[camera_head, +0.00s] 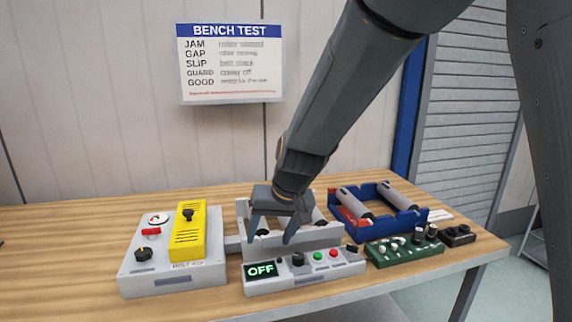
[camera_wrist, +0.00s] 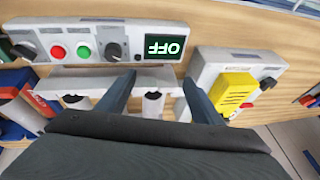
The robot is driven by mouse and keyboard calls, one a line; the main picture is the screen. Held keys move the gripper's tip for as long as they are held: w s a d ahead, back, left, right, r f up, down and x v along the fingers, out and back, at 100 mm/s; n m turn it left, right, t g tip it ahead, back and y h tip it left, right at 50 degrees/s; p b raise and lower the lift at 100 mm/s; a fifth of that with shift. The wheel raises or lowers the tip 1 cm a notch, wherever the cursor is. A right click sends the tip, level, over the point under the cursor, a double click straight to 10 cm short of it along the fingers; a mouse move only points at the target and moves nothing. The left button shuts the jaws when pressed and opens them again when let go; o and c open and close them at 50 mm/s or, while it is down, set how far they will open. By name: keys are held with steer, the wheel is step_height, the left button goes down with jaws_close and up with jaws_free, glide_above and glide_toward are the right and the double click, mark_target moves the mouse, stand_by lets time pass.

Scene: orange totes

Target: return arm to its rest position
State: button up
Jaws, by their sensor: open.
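My arm reaches down from the top right in the head view. My gripper (camera_head: 272,238) is open and points down over the grey bench-test unit (camera_head: 335,236). Its two fingers are apart, with no object held between them. In the wrist view my gripper (camera_wrist: 160,88) also shows both fingers spread, above the unit's tray and just short of the control panel. The control panel (camera_head: 310,284) carries a lit green OFF display (camera_head: 261,270), knobs, and red and green buttons. I cannot tell whether the fingers touch the unit.
A grey box with a yellow guard (camera_head: 187,232) stands left of the unit. A blue tray (camera_head: 405,217) with grey rollers stands to the right. A green knob box (camera_head: 405,248) and a black piece (camera_head: 458,236) sit near the right edge.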

steer(key=s+d+f+m+g+h, duration=0.1)
steer(key=s+d+f, duration=0.2)
steer(key=s+d, duration=0.6)
steer(key=s+d+f+m+g+h, duration=0.1)
steer(key=s+d+f+h, duration=0.1)
steer(key=s+d, duration=0.7)
steer(key=d+f, duration=0.1)
steer(key=d, duration=0.4)
steer(key=shift+d+f+g, duration=0.15)
steer(key=shift+f+g, duration=0.1)
steer(key=shift+g, duration=0.15)
